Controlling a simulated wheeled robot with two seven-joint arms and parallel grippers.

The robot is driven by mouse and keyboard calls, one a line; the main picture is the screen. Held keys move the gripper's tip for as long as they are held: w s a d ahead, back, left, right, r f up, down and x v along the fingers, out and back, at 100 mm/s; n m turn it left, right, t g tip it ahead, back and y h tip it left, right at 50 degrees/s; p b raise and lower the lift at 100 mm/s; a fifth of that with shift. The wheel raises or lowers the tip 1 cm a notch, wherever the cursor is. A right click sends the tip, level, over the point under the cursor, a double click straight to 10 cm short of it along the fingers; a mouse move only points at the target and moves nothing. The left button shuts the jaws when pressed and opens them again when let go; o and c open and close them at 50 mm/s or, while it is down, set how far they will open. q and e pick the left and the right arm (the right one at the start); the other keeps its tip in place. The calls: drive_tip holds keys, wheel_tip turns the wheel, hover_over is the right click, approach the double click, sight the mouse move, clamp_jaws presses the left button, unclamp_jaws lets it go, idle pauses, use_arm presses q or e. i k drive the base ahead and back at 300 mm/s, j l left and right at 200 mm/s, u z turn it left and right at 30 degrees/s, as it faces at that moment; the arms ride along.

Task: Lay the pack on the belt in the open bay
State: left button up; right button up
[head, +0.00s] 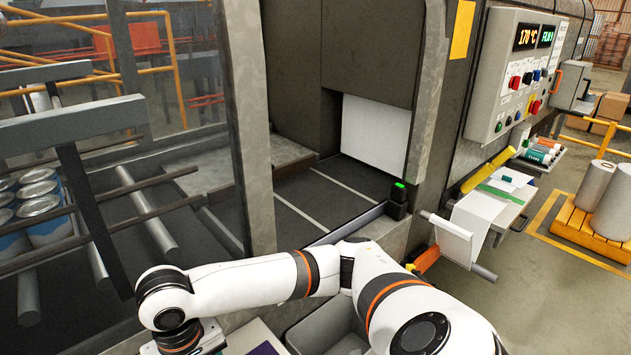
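A group of blue cans with silver tops (38,208), which looks like a pack, stands at the far left behind dark rails, cut off by the picture edge. An open bay with a dark belt (322,197) marked by pale cross lines is in the middle, with a white panel (375,133) at its back. My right arm reaches across the bottom from the right, its wrist bent down at lower left. Only the upper part of my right gripper (207,338) shows at the bottom edge; its fingers are out of frame. My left gripper is not in view.
A stone-grey post (247,120) and a dusty clear pane stand left of the bay. A small dark block with a green light (399,187) sits at the bay's right front corner. A grey bin (325,335) is below my arm. A control box (512,80) is at right.

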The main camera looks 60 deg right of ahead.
sight(300, 209)
drive_tip(key=k+l, duration=0.1)
drive_tip(key=l, duration=0.6)
drive_tip(key=k+l, duration=0.1)
drive_tip(key=l, duration=1.25)
drive_tip(key=i+l, duration=0.7)
drive_tip(key=l, duration=0.2)
